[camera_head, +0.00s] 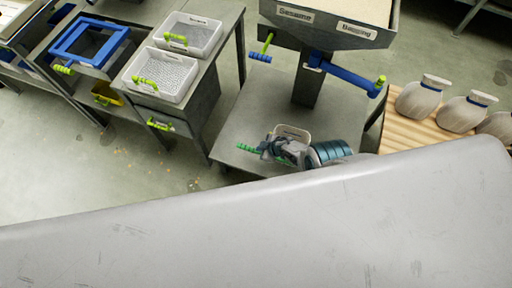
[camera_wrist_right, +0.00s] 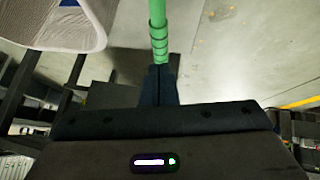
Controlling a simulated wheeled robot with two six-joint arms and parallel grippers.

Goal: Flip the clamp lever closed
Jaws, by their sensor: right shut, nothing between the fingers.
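A green ribbed handle (camera_head: 248,149), which looks like the lever's grip, sticks out left of my right gripper (camera_head: 270,151) in the head view. In the right wrist view the ribbed handle (camera_wrist_right: 159,32) runs from the top edge down to the fingertips (camera_wrist_right: 160,82). The fingers are together with nothing between them, and the handle lies just beyond their tips; I cannot tell whether they touch it. The rest of the clamp is hidden. My left gripper is not in view.
Above the grey table (camera_head: 230,125) is a hopper (camera_head: 325,30) labelled Sesame and Bagging, with a blue arm (camera_head: 345,76) below. Sacks (camera_head: 423,95) stand on a pallet at right. White trays (camera_head: 165,76) are at left. A pale grey surface (camera_head: 270,230) blocks the foreground.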

